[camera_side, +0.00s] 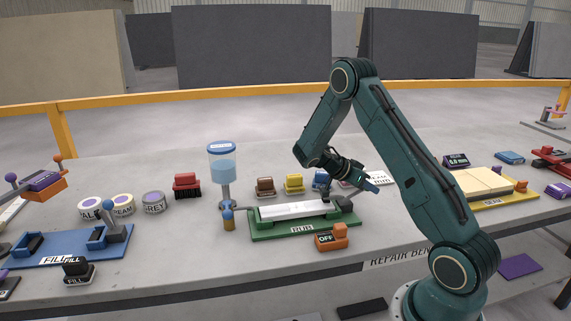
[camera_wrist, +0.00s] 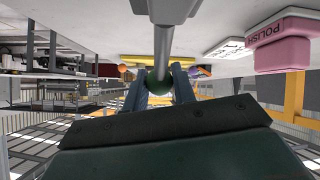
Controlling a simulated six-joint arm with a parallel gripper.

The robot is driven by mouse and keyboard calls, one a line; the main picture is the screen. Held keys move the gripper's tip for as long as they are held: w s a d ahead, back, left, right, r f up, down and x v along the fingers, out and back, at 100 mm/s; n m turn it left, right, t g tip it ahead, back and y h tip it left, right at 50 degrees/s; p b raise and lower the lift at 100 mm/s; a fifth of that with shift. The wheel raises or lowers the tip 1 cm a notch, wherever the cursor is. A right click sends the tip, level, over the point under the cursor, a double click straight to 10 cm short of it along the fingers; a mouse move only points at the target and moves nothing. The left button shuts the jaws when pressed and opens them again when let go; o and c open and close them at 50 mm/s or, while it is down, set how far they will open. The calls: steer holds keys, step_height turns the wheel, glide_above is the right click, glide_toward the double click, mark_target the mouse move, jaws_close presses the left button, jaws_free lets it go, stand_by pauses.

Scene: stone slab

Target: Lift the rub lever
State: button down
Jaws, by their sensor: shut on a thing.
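The rub lever shows in the wrist view as a grey rod (camera_wrist: 163,50) with a green ball knob (camera_wrist: 158,84) at its end. My gripper (camera_wrist: 159,90) has one finger on each side of the knob and is shut on it. In the side view my gripper (camera_side: 371,184) is beyond the right end of a green base (camera_side: 305,228), which bears a pale slab (camera_side: 292,209) and a dark block (camera_side: 341,204). I cannot make out the knob in the side view. The lever's foot is hidden there too.
An orange OFF switch (camera_side: 331,238) stands in front of the green base. A blue-topped dispenser (camera_side: 222,170) stands to its left. Brown (camera_side: 265,187) and yellow (camera_side: 294,183) blocks stand behind it. A pink POLISH block (camera_wrist: 285,40) shows in the wrist view.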

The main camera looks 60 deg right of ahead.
steer(key=c, duration=1.2)
jaws_free()
steer(key=shift+o, duration=0.2)
steer(key=shift+w+a+r, duration=0.1)
steer(key=v, duration=1.3)
steer(key=shift+a+r, duration=0.15)
steer(key=shift+a, duration=0.05)
steer(key=shift+w, duration=0.15)
